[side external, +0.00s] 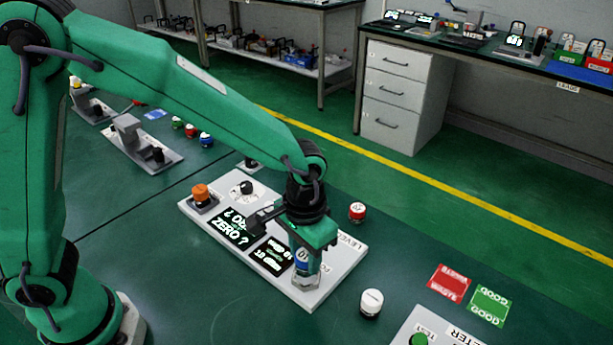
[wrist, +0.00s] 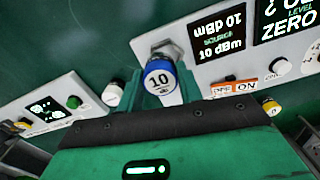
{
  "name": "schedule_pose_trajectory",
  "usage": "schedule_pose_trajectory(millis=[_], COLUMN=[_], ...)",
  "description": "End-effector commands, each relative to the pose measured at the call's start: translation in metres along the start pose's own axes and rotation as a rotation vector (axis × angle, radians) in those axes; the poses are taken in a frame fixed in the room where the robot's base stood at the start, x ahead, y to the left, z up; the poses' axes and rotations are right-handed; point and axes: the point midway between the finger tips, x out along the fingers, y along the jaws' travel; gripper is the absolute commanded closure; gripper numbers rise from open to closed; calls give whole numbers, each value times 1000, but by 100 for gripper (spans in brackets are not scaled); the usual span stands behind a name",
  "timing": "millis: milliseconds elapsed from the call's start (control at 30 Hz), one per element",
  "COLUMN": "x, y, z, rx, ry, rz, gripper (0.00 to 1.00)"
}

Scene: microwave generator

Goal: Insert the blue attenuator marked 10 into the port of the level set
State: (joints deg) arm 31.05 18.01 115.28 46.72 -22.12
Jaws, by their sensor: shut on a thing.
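The level set (side external: 335,272) is a white panel with a dark display reading "ZERO ?" and a smaller display reading 10 dBm; it also shows in the wrist view (wrist: 190,72). My gripper (side external: 306,262) is over the panel's near right end, pointing down. In the wrist view its green jaws (wrist: 163,92) are shut on the blue attenuator (wrist: 160,78), a round piece with a white face marked 10. The attenuator also shows between the jaws in the side view (side external: 301,256). The metal port (wrist: 165,48) is right at the attenuator's far end; how deeply they engage is hidden.
A red-and-white piece (side external: 357,212) and a white piece (side external: 371,303) stand on the table beside the panel. An orange knob (side external: 201,192) rises from the panel's far end. Red (side external: 450,283) and green (side external: 490,305) cards and a tester (side external: 425,325) lie at right.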

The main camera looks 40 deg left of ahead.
Motion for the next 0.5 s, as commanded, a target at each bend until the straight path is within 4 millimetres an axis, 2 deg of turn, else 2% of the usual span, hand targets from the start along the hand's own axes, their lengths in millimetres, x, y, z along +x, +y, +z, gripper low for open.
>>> schedule_pose_trajectory(millis=[167, 367, 500], x=[8, 9, 17], y=[-8, -8, -8], z=[-10, -11, -10], rx=[0, 1, 1], ry=[0, 0, -1], rz=[0, 0, 0], gripper=[92, 92, 92])
